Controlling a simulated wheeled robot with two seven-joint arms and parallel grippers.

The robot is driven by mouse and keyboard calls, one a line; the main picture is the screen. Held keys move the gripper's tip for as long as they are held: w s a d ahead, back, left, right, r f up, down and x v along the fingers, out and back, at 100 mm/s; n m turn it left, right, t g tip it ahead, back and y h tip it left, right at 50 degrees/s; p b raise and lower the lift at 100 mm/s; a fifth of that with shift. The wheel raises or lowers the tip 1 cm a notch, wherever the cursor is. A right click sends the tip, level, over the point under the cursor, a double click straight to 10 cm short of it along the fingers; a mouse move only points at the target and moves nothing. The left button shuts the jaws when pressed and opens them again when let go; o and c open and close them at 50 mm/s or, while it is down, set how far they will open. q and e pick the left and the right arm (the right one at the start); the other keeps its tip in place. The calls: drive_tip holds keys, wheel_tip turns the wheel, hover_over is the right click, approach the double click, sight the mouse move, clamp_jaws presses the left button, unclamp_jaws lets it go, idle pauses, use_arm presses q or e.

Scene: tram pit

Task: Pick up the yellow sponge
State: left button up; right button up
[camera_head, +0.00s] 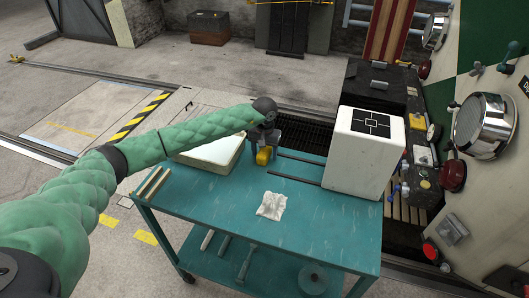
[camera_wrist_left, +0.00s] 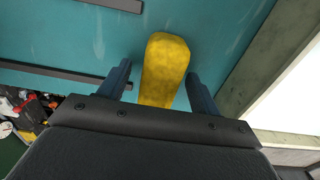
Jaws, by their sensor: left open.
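The yellow sponge (camera_wrist_left: 166,68) lies on the teal cart top (camera_head: 320,225), a long block with rounded corners. In the head view the sponge (camera_head: 263,156) shows at the cart's far side, just below my left gripper (camera_head: 268,141), which partly hides it. In the left wrist view my left gripper (camera_wrist_left: 158,88) is open, with one dark finger on each side of the sponge's near part. There is a gap beside the left finger; the right finger is close to the sponge, and I cannot tell if it touches. My right gripper is not in view.
A white box (camera_head: 364,152) with a dark square mark stands on the cart to the right. A pale tray (camera_head: 217,157) is left of the sponge. A crumpled white cloth (camera_head: 271,205) lies nearer. Dark bars (camera_head: 295,181) lie right of the sponge. The cart's front right is clear.

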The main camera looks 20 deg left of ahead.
sight(265, 150)
use_arm(q)
drive_tip(key=shift+f, duration=0.1)
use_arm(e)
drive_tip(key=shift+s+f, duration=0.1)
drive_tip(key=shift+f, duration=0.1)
use_arm(q)
drive_tip(key=shift+c, duration=0.2)
drive_tip(key=c, duration=1)
drive_tip(key=shift+c, duration=0.2)
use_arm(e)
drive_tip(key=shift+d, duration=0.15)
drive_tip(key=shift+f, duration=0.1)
